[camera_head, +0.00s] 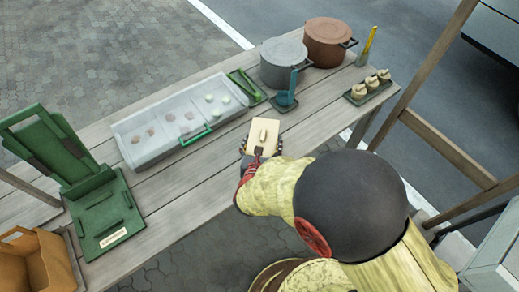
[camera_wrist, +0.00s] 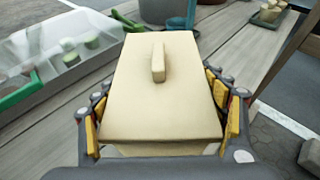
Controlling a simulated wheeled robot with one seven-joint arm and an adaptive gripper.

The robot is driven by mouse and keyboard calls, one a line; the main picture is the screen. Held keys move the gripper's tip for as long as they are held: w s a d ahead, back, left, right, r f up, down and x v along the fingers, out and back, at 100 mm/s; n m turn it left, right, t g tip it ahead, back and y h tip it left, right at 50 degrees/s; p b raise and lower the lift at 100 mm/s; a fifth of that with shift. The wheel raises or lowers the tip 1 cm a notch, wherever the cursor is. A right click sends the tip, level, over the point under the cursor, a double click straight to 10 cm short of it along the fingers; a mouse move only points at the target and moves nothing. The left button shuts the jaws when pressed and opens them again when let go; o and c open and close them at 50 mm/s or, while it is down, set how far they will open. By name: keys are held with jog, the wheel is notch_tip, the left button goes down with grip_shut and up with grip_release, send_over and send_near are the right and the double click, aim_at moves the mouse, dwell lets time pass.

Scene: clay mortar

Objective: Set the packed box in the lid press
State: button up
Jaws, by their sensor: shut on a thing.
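A cream box (camera_head: 257,136) with an upright, rounded tab on its top is in my gripper (camera_head: 258,149), over the front edge of the table's middle. The box fills the centre of the wrist view (camera_wrist: 142,108), with a yellow-padded finger on each side. My gripper (camera_wrist: 160,100) is shut on its sides. The box looks level; its contents are hidden. The green lid press (camera_head: 108,222) stands at the table's left end, well apart from the box. It has a flat base with low raised guides, a pale label at the front and a tilted upright panel behind. Its base is empty.
A clear-lidded case (camera_head: 170,130) with a green handle (camera_head: 195,136) lies between press and box. Grey (camera_head: 284,62) and brown (camera_head: 328,42) pots, a blue ladle (camera_head: 288,98) and a tray of small pale pieces (camera_head: 370,88) stand right. A cardboard box (camera_head: 35,262) is front left.

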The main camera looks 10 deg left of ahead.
jog(key=shift+w+a+f, duration=0.4)
jog(key=shift+a+f, duration=0.1)
jog(key=shift+f, duration=0.25)
jog(key=shift+w+a+f+b, duration=0.1)
jog(key=shift+f+b, duration=0.55)
jog(key=shift+f, duration=0.25)
jog(key=shift+w+a+f+b, duration=0.1)
jog(key=shift+f+b, duration=0.5)
jog(key=shift+f, duration=0.3)
jog(key=shift+f, duration=0.15)
jog(key=o, duration=1.2)
jog(key=shift+o, duration=0.2)
